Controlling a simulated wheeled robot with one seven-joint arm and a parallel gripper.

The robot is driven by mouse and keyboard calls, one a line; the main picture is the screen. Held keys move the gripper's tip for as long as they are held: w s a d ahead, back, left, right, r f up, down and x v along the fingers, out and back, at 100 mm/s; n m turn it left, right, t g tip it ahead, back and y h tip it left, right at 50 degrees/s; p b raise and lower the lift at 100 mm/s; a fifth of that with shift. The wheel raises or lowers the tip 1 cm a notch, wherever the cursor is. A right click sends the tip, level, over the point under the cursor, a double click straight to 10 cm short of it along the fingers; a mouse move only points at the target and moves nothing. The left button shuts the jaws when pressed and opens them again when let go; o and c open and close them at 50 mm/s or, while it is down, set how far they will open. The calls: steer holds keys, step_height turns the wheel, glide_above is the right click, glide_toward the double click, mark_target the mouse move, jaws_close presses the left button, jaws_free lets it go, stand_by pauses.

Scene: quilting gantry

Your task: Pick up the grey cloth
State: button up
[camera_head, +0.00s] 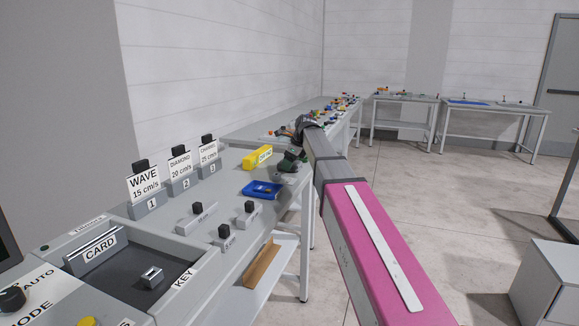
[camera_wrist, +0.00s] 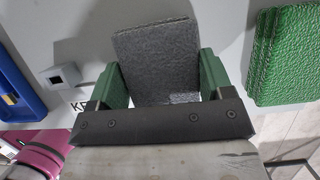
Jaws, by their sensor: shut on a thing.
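The grey cloth (camera_wrist: 158,55) is a speckled grey, folded-looking piece in the middle of the wrist view. My gripper (camera_wrist: 160,78) has its two green fingers on either side of it, shut on the cloth. The cloth's near edge lies close to the dark gripper body. I cannot tell whether the cloth still touches the table. In the head view my gripper (camera_head: 291,160) is small and dark green, over the table's far right edge beyond the blue tray, and the cloth is not clearly made out there.
A green cloth stack (camera_wrist: 284,58) lies right of my gripper in the wrist view. A blue tray (camera_head: 262,189) and a yellow block (camera_head: 257,157) stand nearby on the grey table. Labelled stands (camera_head: 144,195) and a card box (camera_head: 150,270) are nearer. Open floor lies to the right.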

steer(key=shift+r, duration=0.55)
steer(key=r, duration=0.2)
steer(key=s+a+r, duration=0.1)
steer(key=shift+r, duration=0.35)
steer(key=s+a+r, duration=0.6)
steer(key=a, duration=0.1)
steer(key=shift+s+a, duration=0.35)
steer(key=shift+s, duration=0.05)
steer(key=shift+r, duration=0.1)
steer(key=shift+o, duration=0.8)
